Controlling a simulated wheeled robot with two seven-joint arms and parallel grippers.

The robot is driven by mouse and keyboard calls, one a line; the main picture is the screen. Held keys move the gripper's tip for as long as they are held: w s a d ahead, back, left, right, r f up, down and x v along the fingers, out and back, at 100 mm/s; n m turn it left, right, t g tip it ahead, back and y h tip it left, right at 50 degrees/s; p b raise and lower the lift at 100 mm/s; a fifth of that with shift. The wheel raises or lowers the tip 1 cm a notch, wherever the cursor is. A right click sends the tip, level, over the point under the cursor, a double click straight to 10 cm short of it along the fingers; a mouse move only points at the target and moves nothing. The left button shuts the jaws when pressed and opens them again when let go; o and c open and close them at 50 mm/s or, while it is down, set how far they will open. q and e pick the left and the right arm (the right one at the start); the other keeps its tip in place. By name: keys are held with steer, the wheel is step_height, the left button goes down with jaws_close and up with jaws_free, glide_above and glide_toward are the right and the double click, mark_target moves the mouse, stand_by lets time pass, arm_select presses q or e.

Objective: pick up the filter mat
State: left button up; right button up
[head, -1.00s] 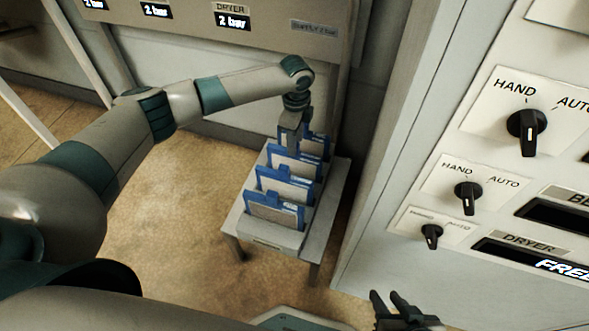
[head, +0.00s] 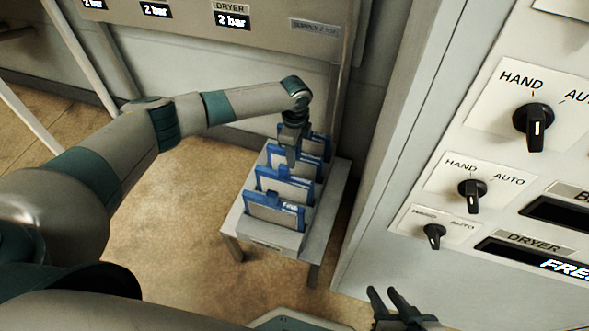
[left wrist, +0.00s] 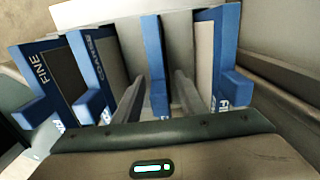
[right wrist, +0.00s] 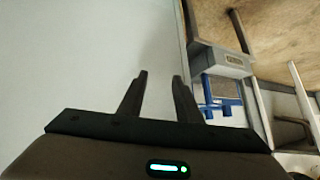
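Several blue-framed filter mats stand upright in a slotted rack (head: 262,236) on a small table. The front mat (head: 273,212) reads "Fine". In the left wrist view one mat (left wrist: 35,68) is labelled FINE and another (left wrist: 92,62) COARSE; the right-hand mat (left wrist: 226,60) shows only part of its label. My left gripper (head: 291,160) points down at the third mat from the front. Its fingers (left wrist: 157,95) are apart, on either side of that mat's blue edge (left wrist: 156,55), with gaps visible. My right gripper (head: 392,295) is open and empty; it also shows in the right wrist view (right wrist: 160,78).
A cabinet (head: 375,200) with HAND/AUTO knobs (head: 534,125) and displays stands right of the rack. Another panel (head: 215,20) with pressure readouts is behind it. Neighbouring mats stand close on both sides of my left fingers. The floor (head: 185,225) left of the rack is clear.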

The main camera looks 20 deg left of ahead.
arm_select(q)
steer(key=shift+f, duration=0.9)
jaws_close()
